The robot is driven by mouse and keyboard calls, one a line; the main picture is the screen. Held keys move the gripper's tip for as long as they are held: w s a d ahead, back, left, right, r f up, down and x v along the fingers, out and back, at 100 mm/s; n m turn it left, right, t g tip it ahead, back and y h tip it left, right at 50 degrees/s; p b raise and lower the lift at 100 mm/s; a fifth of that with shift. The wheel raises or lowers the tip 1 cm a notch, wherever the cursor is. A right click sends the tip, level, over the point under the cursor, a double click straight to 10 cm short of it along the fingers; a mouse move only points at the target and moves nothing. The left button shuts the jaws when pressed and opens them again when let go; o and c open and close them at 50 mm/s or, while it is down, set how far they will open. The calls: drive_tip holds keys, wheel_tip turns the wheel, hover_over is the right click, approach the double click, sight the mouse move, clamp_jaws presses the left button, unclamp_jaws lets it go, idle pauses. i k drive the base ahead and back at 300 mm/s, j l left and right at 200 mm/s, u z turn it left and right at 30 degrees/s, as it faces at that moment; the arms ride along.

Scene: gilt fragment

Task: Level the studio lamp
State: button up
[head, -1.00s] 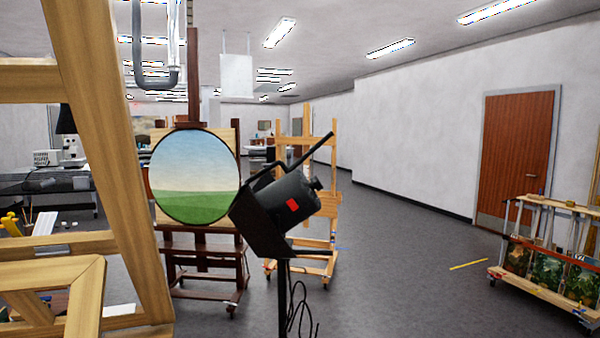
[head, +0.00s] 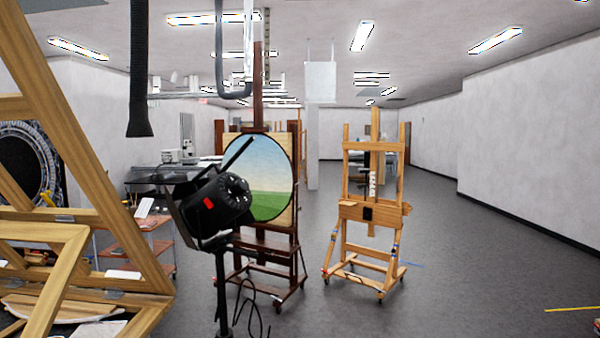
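The studio lamp (head: 215,203) is a black cylinder with a small red patch, held in a black bracket on a thin black stand (head: 222,290). It stands left of the middle in the head view. Its body is tilted, and a black bar slants up to the right above it. A cable hangs in loops beside the stand. The lamp overlaps the left edge of a round landscape painting (head: 268,178) behind it. My gripper is not in the head view.
A dark easel (head: 262,248) holds the painting close behind the lamp. A light wooden easel (head: 372,212) on casters stands to its right. Large wooden frames (head: 95,150) block the near left. Grey floor (head: 460,280) is open at the right.

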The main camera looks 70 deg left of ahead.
sight(222, 190)
drive_tip(key=i+j+u, duration=0.15)
drive_tip(key=i+u, duration=0.3)
drive_tip(key=i+l+u, duration=0.1)
drive_tip(key=i+u, duration=0.3)
drive_tip(key=i, duration=0.2)
drive_tip(key=i+l+u, duration=0.2)
drive_tip(key=i+u, duration=0.25)
drive_tip(key=i+l+u, duration=0.4)
drive_tip(key=i, duration=0.15)
